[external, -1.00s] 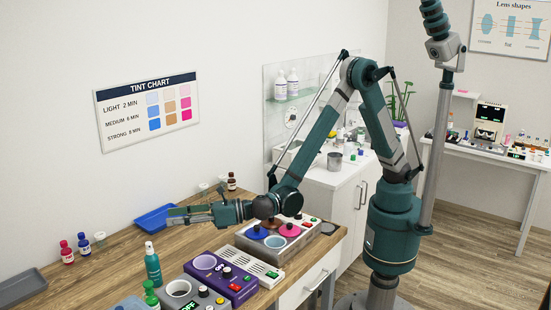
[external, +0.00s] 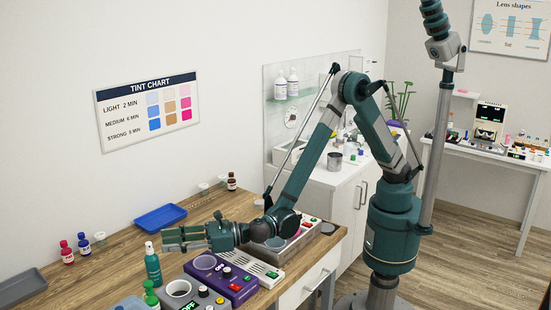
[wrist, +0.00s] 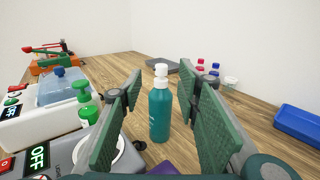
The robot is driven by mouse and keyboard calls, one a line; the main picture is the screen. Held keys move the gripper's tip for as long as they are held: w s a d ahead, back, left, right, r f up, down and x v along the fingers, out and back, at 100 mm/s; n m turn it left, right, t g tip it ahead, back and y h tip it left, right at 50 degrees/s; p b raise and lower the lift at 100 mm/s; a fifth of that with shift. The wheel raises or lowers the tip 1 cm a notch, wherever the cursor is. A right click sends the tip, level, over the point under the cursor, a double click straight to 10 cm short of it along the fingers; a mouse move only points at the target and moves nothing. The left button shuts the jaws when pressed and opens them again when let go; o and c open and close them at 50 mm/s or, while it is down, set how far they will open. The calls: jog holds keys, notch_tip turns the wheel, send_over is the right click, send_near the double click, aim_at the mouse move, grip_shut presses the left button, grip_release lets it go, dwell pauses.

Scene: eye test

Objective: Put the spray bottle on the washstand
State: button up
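The spray bottle (external: 152,266), teal with a white top, stands upright on the wooden bench. My gripper (external: 168,240) is open and empty, pointing left, close to the bottle's upper part in the external view. In the wrist view the bottle (wrist: 160,112) shows between my two spread green finger pads, seemingly a little beyond them; I see no contact. The white cabinet with a counter (external: 335,182), which looks like the washstand, stands behind the bench to the right. My arm hides part of it.
Tinting units, one purple (external: 222,281), sit right of the bottle. A green pump bottle (wrist: 86,103) stands left of it in the wrist view. A metal cup (external: 334,161) stands on the cabinet's counter.

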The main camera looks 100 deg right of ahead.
aim_at(149, 242)
jog(key=shift+w+a, duration=0.15)
jog(key=shift+w, duration=0.8)
jog(key=shift+w+a+b, duration=0.2)
jog(key=shift+w+b, duration=0.5)
jog(key=shift+w, duration=1.9)
